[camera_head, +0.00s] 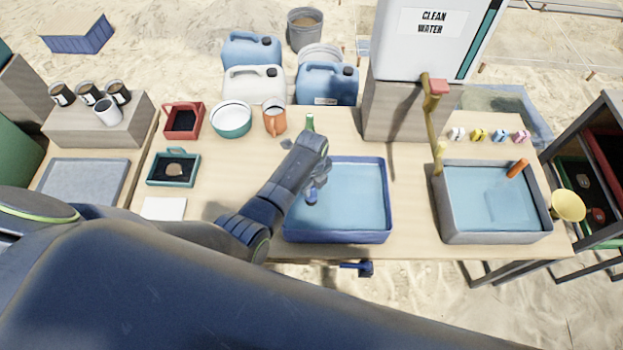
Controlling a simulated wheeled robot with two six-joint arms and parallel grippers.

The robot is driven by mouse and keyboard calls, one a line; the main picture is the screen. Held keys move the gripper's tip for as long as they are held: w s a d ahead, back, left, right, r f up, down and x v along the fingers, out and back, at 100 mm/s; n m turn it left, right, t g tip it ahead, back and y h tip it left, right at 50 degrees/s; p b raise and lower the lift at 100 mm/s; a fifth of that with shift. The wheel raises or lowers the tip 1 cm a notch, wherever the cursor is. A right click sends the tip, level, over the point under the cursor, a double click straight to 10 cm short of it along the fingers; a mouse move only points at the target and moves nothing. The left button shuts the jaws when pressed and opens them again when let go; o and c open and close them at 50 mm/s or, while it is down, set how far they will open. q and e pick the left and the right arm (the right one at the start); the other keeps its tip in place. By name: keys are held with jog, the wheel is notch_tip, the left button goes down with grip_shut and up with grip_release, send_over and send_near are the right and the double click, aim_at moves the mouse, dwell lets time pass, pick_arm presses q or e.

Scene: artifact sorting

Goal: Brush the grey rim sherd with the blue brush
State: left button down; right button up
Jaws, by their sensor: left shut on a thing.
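My left gripper (318,184) reaches over the left part of the blue basin of water (387,200). It is shut on a small blue thing (311,198), which looks like the blue brush; my gripper and wrist hide most of it. I cannot tell whether it touches the water. A small grey piece (286,143), possibly the grey rim sherd, lies on the table behind my left forearm. A brownish sherd (174,169) lies in a teal tray (152,180) on the left. My right gripper is not in view.
A grey basin (445,225) with an orange-handled thing (517,168) stands at the right. A red tray (167,122), a teal-rimmed bowl (231,132), an orange jug (274,124) and a green upright thing (309,122) stand behind. The table between the basins is clear.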

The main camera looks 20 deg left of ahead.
pick_arm(q)
jog(key=shift+w+a+f+b, duration=0.1)
jog(key=shift+w+a+b, duration=0.05)
jog(key=shift+w+b, duration=0.3)
jog(key=shift+w+a+f+b, duration=0.1)
jog(key=shift+w+b, duration=0.15)
jog(key=shift+w, duration=0.25)
jog(key=shift+w+a+r, duration=0.1)
jog(key=shift+w, duration=0.2)
jog(key=shift+s+d+r+p, duration=0.15)
jog(key=shift+s+d+p, duration=0.05)
jog(key=shift+s+p, duration=0.55)
jog(key=shift+s+d+p, duration=0.1)
jog(key=shift+s+p, duration=0.35)
jog(key=shift+p, duration=0.05)
